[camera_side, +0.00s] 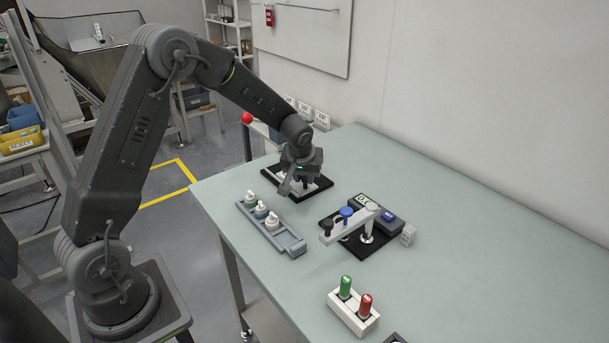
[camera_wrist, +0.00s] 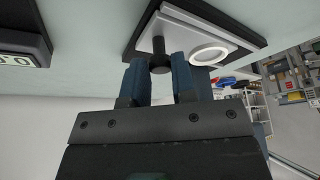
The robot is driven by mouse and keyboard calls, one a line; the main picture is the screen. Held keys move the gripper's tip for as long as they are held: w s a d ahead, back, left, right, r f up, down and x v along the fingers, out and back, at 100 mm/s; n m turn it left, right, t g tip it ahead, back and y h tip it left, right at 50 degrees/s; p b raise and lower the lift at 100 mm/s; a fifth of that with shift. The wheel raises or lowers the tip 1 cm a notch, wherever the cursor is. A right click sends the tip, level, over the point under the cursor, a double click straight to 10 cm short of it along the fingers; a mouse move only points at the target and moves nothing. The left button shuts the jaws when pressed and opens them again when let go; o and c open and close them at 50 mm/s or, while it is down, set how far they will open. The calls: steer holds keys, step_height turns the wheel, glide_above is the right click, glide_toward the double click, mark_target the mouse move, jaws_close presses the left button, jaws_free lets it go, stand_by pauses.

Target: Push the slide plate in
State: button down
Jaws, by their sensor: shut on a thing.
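The slide plate (camera_wrist: 188,31) is a pale flat plate on a black base (camera_wrist: 144,20) in the wrist view. A black upright knob (camera_wrist: 160,55) stands at its edge, and a white ring (camera_wrist: 210,53) lies to the right of the knob. My gripper (camera_wrist: 162,68) has its two blue fingers shut on the knob. In the side view my gripper (camera_side: 303,181) is low over the far left part of the table, and it partly hides the slide plate (camera_side: 284,183) and the black base (camera_side: 323,186).
A grey rack (camera_side: 290,243) with white-capped bottles (camera_side: 261,210) stands in front of the slide base. A white block (camera_side: 353,317) holds green and red pieces. The table's right side is clear.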

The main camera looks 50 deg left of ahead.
mark_target(294, 182)
steer(key=shift+a, duration=2.3)
steer(key=c, duration=0.9)
jaws_free()
steer(key=shift+c, duration=0.2)
steer(key=shift+r, duration=0.1)
steer(key=v, duration=1.3)
steer(key=shift+d+r, duration=0.15)
steer(key=shift+r, duration=0.15)
steer(key=shift+s, duration=0.1)
